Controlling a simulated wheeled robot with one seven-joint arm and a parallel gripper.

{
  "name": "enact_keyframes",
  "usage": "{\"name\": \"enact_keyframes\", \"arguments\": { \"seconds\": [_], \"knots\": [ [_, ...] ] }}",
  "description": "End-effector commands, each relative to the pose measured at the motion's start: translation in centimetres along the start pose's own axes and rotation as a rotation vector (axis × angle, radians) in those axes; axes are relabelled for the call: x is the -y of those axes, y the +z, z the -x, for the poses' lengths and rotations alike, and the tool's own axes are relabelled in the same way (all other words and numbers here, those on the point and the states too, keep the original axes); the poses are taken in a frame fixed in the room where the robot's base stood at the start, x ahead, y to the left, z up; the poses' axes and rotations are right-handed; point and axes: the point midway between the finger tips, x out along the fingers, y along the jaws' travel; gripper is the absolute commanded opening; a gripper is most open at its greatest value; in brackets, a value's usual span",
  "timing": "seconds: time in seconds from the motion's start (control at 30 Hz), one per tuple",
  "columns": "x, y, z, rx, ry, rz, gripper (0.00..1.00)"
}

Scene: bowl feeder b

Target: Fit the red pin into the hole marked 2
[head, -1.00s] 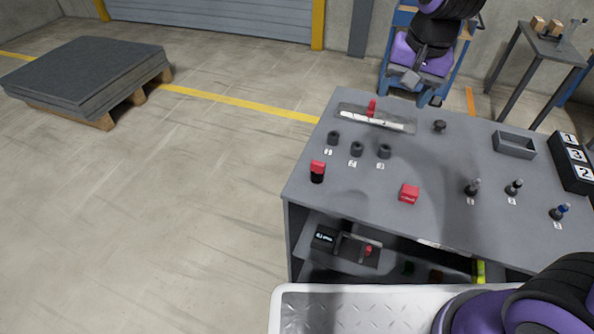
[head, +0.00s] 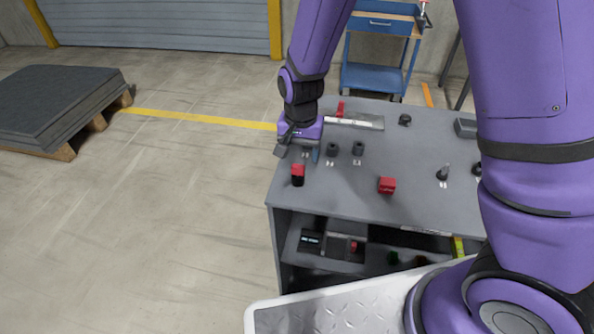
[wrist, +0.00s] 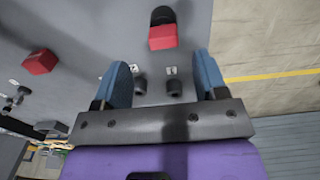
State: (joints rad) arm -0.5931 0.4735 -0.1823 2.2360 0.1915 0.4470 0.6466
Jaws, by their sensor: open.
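My gripper (head: 299,152) is over the front left of the grey table. It is open, and its blue fingers stand apart in the wrist view (wrist: 162,72) with nothing held. Two dark sockets show in the wrist view, one (wrist: 175,87) and another (wrist: 140,85), with white labels. In the head view the middle socket (head: 332,148) and right socket (head: 358,148) show, and my gripper hides the left one. The label digits are too small to read surely. A red piece (head: 298,170) with a black round part sits near the front left. I cannot tell which red thing is the pin.
A red block (head: 387,185) lies right of the sockets. A plate (head: 365,122) with an upright red piece (head: 341,108) lies at the back. A dark knob (head: 405,119) stands to its right, and a small post (head: 442,174) further right. My arm hides the table's right side.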

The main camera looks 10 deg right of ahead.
Motion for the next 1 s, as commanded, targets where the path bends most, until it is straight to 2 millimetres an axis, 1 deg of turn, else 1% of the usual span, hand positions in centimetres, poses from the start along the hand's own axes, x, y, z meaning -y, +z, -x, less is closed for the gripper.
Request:
{"name": "enact_keyframes", "arguments": {
  "seconds": [0.17, 0.4, 0.5, 0.6, 0.8, 0.83, 0.87, 0.9, 0.97, 1.0],
  "knots": [
    [0.1, 0.1, -1.0, 0.001, 0.000, -0.001, 0.66],
    [0.5, 0.3, -4.2, 0.001, 0.002, 0.000, 0.66],
    [0.5, 0.2, -5.1, 0.000, 0.000, 0.000, 0.66],
    [0.6, 0.3, -5.5, 0.000, -0.001, 0.000, 0.66],
    [0.6, 0.3, -5.5, 0.000, -0.001, 0.000, 0.66],
    [0.6, 0.3, -5.5, 0.000, -0.001, 0.000, 0.61],
    [0.6, 0.3, -5.5, 0.000, -0.001, 0.000, 0.54],
    [0.6, 0.3, -5.5, 0.000, -0.001, 0.000, 0.45],
    [0.6, 0.3, -5.5, 0.000, -0.001, 0.000, 0.32],
    [0.6, 0.3, -5.5, 0.000, -0.001, 0.000, 0.22]
  ]
}}
